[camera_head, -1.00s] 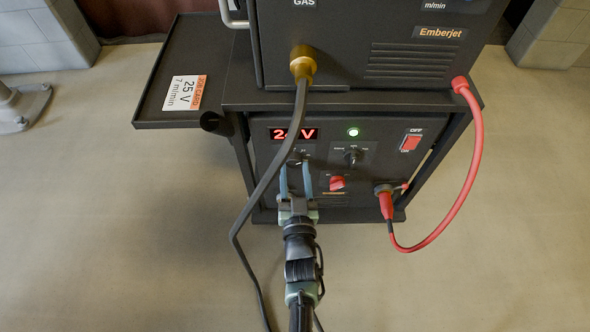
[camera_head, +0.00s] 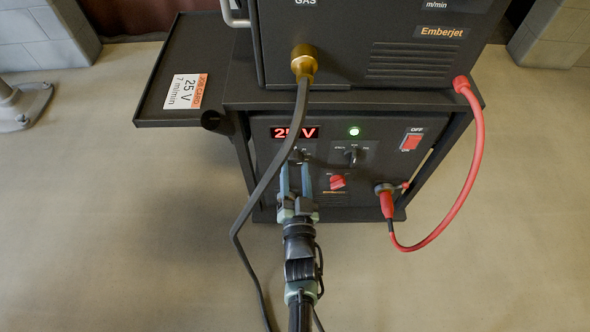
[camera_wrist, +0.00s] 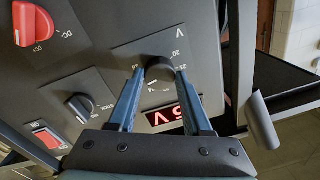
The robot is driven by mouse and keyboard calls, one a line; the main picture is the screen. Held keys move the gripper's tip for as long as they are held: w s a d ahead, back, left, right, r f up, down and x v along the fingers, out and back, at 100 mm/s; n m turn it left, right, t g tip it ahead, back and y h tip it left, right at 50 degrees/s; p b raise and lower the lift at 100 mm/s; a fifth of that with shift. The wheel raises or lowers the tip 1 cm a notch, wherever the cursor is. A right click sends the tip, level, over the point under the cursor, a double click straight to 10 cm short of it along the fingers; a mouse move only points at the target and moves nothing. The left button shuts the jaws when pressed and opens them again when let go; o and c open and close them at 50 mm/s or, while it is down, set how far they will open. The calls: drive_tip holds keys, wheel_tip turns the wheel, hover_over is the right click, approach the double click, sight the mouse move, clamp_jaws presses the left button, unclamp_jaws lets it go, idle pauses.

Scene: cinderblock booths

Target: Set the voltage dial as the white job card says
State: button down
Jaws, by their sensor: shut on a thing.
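The white job card (camera_head: 184,92) lies on the side shelf and reads 25 V and 7 m/min. The red display (camera_head: 295,132) on the lower unit reads 25 V. It also shows in the wrist view (camera_wrist: 165,117), upside down and partly covered by my gripper. The dark voltage dial (camera_wrist: 158,70) sits on a panel with a number scale around it. My gripper (camera_wrist: 153,78) is shut on the dial, one blue finger on each side. In the head view my gripper (camera_head: 295,168) reaches the dial just below the display, and the fingers hide most of the dial.
A black cable (camera_head: 270,180) hangs from a brass fitting (camera_head: 303,62) and passes close by my gripper. A red cable (camera_head: 478,140) loops at the right. A selector knob (camera_head: 352,155), a red knob (camera_head: 337,182) and a red power switch (camera_head: 411,142) share the front panel.

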drive_tip(key=shift+c, duration=1.7)
unclamp_jaws()
drive_tip(key=s+p, duration=0.3)
drive_tip(key=s, duration=1)
drive_tip(key=shift+d+p, duration=0.35)
drive_tip(key=shift+d, duration=0.05)
drive_tip(key=shift+f, duration=0.15)
